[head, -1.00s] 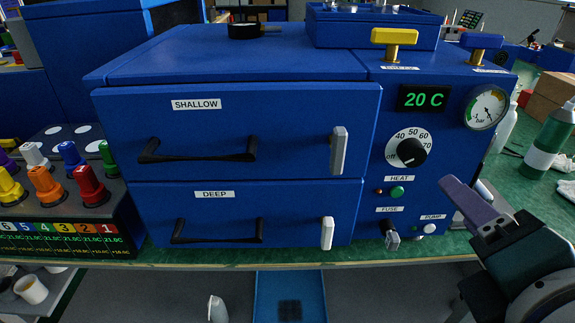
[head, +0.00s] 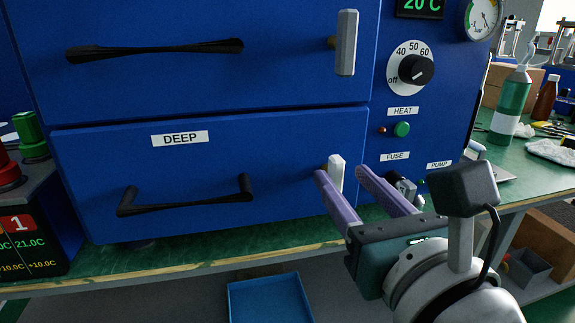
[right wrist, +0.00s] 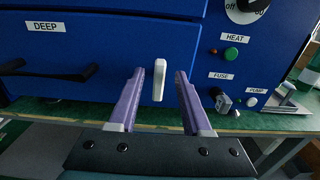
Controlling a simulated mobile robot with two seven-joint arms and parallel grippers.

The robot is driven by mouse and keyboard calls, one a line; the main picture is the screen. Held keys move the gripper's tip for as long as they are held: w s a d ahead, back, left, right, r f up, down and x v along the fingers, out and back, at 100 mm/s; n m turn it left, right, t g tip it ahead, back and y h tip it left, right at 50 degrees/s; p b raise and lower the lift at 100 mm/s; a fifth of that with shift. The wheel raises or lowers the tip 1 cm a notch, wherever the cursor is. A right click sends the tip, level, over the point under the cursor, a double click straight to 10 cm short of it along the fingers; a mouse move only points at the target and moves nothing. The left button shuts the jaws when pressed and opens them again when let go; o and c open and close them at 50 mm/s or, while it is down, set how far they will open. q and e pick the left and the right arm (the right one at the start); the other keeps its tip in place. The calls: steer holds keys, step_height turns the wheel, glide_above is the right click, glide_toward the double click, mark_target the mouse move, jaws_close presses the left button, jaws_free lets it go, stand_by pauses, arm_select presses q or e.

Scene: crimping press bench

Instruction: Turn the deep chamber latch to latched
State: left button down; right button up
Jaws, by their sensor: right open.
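The deep chamber (head: 90,165) is a blue drawer front labelled DEEP with a black handle (head: 185,198). Its latch (head: 336,172) is a small white bar at the right edge of the front, standing upright. It also shows in the right wrist view (right wrist: 159,80). My right gripper (head: 340,173) is open and empty, with two purple fingers pointing at the front. In the right wrist view the latch appears between the fingertips (right wrist: 160,72), a little beyond them. My left gripper is not in view.
The shallow chamber's upright latch (head: 346,43) is above. The heat dial (head: 411,69), green heat button (head: 402,129) and fuse holder (head: 402,187) are to the right. The green bench edge (head: 150,262) runs below, with a blue tray (head: 270,300) underneath.

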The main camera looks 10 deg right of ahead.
mark_target(339, 174)
steer(key=shift+w+a, duration=0.1)
steer(key=shift+w, duration=1.7)
jaws_close()
